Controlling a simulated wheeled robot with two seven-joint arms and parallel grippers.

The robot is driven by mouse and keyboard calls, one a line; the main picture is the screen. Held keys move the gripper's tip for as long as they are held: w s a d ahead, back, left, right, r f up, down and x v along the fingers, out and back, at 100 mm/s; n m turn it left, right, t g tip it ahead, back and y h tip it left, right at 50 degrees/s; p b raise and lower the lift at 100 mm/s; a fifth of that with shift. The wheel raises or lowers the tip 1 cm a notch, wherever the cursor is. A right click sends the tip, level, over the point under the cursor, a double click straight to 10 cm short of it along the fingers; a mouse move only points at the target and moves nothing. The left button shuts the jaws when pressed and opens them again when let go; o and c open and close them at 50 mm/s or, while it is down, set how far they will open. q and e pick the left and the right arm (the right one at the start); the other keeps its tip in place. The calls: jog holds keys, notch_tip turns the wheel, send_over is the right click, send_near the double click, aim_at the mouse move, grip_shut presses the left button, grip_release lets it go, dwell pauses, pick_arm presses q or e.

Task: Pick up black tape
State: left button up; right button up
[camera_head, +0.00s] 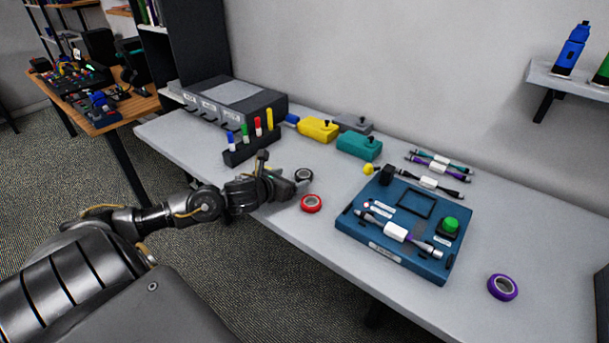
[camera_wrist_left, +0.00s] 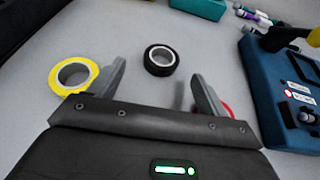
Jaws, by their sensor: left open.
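The black tape (camera_head: 303,174) is a small roll lying flat on the grey table, just past my left gripper in the head view. In the left wrist view the black tape (camera_wrist_left: 160,60) lies ahead of and between my fingers, not touching them. My left gripper (camera_head: 292,187) is low over the table; in the left wrist view its fingers (camera_wrist_left: 157,85) are apart with nothing between them. My right gripper is in neither view.
A red tape (camera_head: 311,203) lies beside the left gripper, partly behind a finger in the wrist view. A yellow tape (camera_wrist_left: 73,75) lies left of the fingers. A blue board (camera_head: 360,242) is to the right. A purple tape (camera_head: 502,287) lies near the front edge.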

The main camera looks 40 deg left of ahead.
aim_at(307, 172)
pick_arm(q)
jog(key=shift+w+f, duration=0.1)
jog(key=shift+w, duration=0.5)
jog(key=p+x, duration=0.1)
jog(key=x, duration=0.2)
jog(key=shift+w+d+f, duration=0.1)
jog(key=shift+w, duration=0.25)
jog(key=shift+w+f+p, duration=0.3)
jog(key=shift+w, duration=0.15)
jog(key=shift+c, duration=0.9)
jog(key=c, duration=0.9)
jog(key=shift+o, duration=0.2)
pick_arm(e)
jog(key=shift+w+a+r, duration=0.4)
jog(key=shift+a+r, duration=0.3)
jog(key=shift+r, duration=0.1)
pick_arm(q)
jog(key=shift+r, duration=0.1)
